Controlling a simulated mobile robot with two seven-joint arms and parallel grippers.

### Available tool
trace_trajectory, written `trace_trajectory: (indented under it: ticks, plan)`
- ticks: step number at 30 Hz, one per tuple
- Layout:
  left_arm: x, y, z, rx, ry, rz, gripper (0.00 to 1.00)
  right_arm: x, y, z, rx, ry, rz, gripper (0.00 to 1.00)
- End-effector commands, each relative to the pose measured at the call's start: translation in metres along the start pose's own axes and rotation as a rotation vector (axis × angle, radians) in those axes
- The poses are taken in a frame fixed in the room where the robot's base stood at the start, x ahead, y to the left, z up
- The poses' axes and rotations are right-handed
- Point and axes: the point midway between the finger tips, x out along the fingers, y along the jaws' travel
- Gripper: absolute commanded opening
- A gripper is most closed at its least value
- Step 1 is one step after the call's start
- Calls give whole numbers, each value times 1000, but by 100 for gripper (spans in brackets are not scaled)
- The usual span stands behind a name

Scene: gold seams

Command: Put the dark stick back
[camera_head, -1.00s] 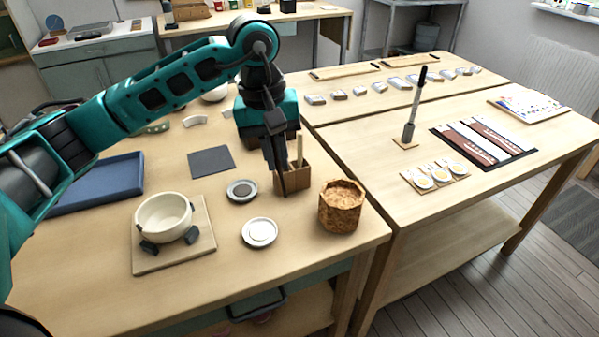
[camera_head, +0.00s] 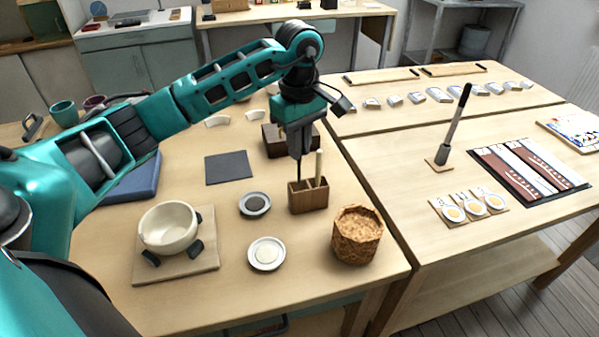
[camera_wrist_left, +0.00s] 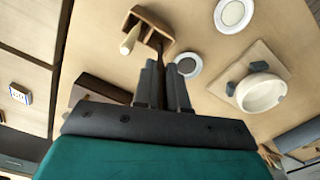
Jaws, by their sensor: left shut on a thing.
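My left gripper (camera_head: 299,150) points down above the small wooden holder (camera_head: 309,201) and is shut on the dark stick (camera_head: 299,172). The stick hangs upright below the fingers, over the holder's left compartment. Its lower end meets the holder's opening; I cannot tell how deep it sits. A pale stick (camera_head: 319,166) stands in the right compartment. In the left wrist view, the fingers (camera_wrist_left: 164,88) reach toward the holder (camera_wrist_left: 152,20), with the pale stick (camera_wrist_left: 130,40) beside them. My right gripper is not in view.
A cork-like pot (camera_head: 357,236) stands right of the holder. Two small dishes (camera_head: 255,204) (camera_head: 267,254) and a cream bowl (camera_head: 168,228) on a board are to the left. A dark mat (camera_head: 229,168) lies flat.

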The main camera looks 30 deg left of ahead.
Motion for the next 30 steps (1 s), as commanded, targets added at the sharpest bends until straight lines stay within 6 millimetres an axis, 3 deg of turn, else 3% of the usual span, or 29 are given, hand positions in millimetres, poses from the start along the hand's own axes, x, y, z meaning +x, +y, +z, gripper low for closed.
trace_trajectory:
  ticks: [3,10,16,29,30]
  plan:
    - [20,0,0,0,-1,-2,0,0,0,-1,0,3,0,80]
    - [36,0,0,1,0,-1,0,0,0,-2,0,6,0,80]
    - [66,0,1,1,-2,-1,0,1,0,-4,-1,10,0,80]
    - [76,0,0,1,1,1,0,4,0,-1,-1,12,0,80]
    - [74,0,0,1,1,2,15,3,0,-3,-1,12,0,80]
